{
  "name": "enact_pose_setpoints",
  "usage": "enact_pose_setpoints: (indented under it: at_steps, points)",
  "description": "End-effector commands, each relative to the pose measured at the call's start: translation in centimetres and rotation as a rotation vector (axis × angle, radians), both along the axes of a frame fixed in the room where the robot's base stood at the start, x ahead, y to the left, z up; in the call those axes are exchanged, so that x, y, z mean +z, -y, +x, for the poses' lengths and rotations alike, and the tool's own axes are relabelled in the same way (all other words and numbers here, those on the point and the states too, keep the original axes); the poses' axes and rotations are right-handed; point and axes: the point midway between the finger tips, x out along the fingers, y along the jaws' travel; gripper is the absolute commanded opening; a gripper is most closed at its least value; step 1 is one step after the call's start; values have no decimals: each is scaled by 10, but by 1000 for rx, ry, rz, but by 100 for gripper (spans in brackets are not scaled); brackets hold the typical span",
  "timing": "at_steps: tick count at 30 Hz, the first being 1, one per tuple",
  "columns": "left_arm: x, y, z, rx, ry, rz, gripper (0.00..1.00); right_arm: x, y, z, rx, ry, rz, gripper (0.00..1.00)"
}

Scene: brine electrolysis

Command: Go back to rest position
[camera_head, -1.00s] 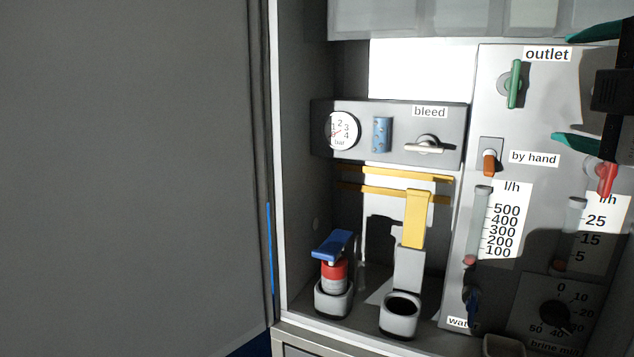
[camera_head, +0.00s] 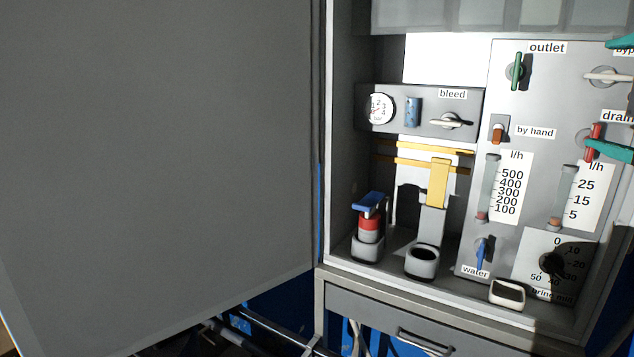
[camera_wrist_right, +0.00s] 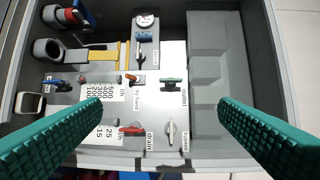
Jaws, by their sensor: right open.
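My right gripper (camera_head: 622,97) is at the right edge of the head view, cut off by the frame. Its two teal fingers stand apart in front of the grey panel (camera_head: 515,130). In the right wrist view the gripper (camera_wrist_right: 160,105) is open with nothing between its fingers. The panel's green outlet handle (camera_wrist_right: 173,82), red drain handle (camera_wrist_right: 132,130) and white bypass handle (camera_wrist_right: 171,132) lie beyond the gap, apart from the fingers as far as I can tell. My left gripper is not in view.
A large grey door (camera_head: 150,150) fills the left of the head view. The open cabinet holds a red bottle with a blue top (camera_head: 369,220), a grey cup holder (camera_head: 423,262), a yellow lever (camera_head: 438,182) and a gauge box (camera_head: 425,124). A drawer (camera_head: 400,315) is below.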

Motion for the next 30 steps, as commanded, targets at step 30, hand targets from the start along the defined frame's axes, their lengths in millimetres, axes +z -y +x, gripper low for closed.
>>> enact_pose_setpoints:
  at_steps: [30]
  points:
    - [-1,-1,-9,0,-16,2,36,-422,-86,51,-110,-638,796,84]
